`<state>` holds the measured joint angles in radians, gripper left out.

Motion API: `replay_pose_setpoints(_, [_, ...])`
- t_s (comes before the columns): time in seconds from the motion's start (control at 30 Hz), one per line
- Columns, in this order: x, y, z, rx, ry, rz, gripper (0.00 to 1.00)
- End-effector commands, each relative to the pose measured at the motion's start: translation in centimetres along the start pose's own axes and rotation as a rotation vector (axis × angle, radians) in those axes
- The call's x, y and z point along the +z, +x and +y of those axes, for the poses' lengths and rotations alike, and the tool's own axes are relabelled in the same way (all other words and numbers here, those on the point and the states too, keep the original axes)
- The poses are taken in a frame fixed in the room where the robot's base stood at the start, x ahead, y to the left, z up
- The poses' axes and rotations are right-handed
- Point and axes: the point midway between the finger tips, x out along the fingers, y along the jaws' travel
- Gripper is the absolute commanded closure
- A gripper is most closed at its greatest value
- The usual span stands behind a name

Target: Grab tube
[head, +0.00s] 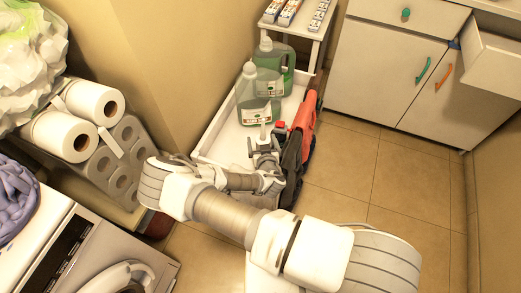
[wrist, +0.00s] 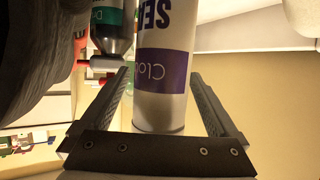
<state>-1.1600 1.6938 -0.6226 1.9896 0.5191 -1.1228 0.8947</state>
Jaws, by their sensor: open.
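A white and silver tube (wrist: 160,105) with a purple band and partly visible lettering fills the middle of the wrist view. It lies between the two fingers of my gripper (wrist: 160,78), which are apart. A gap shows on each side of the tube near the finger bases; contact at the tips cannot be told. In the head view my gripper (head: 265,150) is low at the near right end of the white tray (head: 215,135), beside a red and black object (head: 300,128). I cannot make out the tube there.
Two jugs of green liquid (head: 262,98) stand in the tray. A bottle with a teal label (wrist: 112,25) is left of the tube in the wrist view. A white shelf (head: 318,28) stands behind, cabinets (head: 385,75) at right. Tiled floor (head: 350,165) is clear at right.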

Motion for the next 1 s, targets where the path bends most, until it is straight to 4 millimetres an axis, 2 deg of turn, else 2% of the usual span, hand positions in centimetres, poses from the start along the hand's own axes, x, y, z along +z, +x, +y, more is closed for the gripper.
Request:
replay_pose_setpoints(0.37, [0.12,-0.10,0.09,-0.001,0.000,0.000,0.05])
replay_pose_setpoints(0.9, [0.12,-0.09,0.07,-0.001,0.000,0.000,1.00])
replay_pose_setpoints(1.0, [0.12,-0.09,0.07,-0.001,0.000,0.000,1.00])
